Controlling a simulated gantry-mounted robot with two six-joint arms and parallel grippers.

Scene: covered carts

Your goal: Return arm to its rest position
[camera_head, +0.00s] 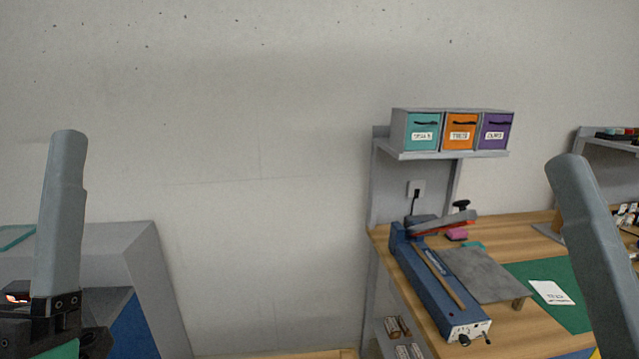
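A grey link of my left arm (62,210) stands nearly upright at the left edge, with a dark jointed part at its foot. A grey link of my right arm (592,245) leans at the right edge, its upper end tilted left, in front of the workbench. No gripper fingers can be made out on either arm, so neither gripper is visible. Nothing held can be seen.
A wooden workbench (540,240) at the right bears a blue sealer-like machine (432,280), a grey plate (485,272) and a green mat (560,312). A shelf (450,155) above holds teal, orange and purple drawers. A grey cabinet (120,250) stands left. Bare wall lies between.

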